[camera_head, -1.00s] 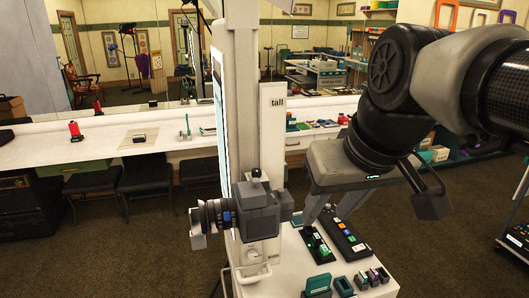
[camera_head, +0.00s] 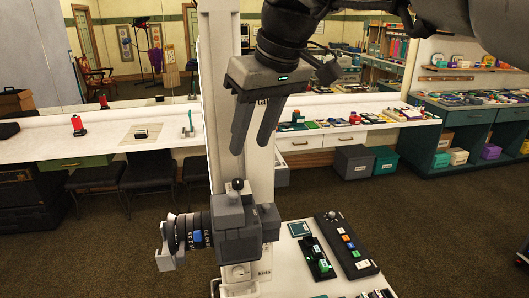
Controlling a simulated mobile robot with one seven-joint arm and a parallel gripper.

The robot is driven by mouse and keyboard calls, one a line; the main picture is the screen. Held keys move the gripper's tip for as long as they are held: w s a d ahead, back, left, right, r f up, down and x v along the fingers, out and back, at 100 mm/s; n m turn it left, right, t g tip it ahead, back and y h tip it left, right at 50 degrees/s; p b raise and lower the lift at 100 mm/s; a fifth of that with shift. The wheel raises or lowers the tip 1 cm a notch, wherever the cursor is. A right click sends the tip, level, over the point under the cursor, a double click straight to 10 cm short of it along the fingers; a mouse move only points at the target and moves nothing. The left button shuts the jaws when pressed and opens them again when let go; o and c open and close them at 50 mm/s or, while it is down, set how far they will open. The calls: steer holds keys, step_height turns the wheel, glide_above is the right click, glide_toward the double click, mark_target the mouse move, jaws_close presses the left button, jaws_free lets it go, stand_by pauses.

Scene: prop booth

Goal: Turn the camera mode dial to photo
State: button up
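The camera (camera_head: 236,232) is a dark grey body with a black lens barrel pointing left. It is mounted on the front of the pale column. A small black round knob (camera_head: 237,184) stands on its top. I cannot tell which part is the mode dial, and no photo marking is readable. My gripper (camera_head: 250,148) hangs above the camera, fingers pointing down, in front of the column. Its two fingers are apart with nothing between them. The fingertips are above the knob and slightly to its right in the picture, apparently not touching it.
The pale column (camera_head: 217,80) rises behind the camera. A white shelf to the right carries a black control panel (camera_head: 345,245) with coloured buttons and a black block with green parts (camera_head: 317,258). A long white counter (camera_head: 60,146) runs along the back.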

mark_target(237, 181)
steer(key=x, duration=1.1)
jaws_close()
steer(key=shift+m, duration=0.4)
steer(key=m+h, duration=0.1)
steer(key=m, duration=0.1)
steer(key=m+t, duration=0.1)
steer(key=m, duration=0.1)
steer(key=shift+s+a+m+h, duration=0.1)
steer(key=shift+a+m+h, duration=0.1)
steer(key=shift+m+h, duration=0.15)
steer(key=m, duration=0.2)
steer(key=m+h, duration=0.1)
steer(key=m, duration=0.1)
steer(key=m+h, duration=0.1)
steer(key=m, duration=0.1)
steer(key=shift+a+h, duration=0.25)
steer(key=shift+m, duration=0.25)
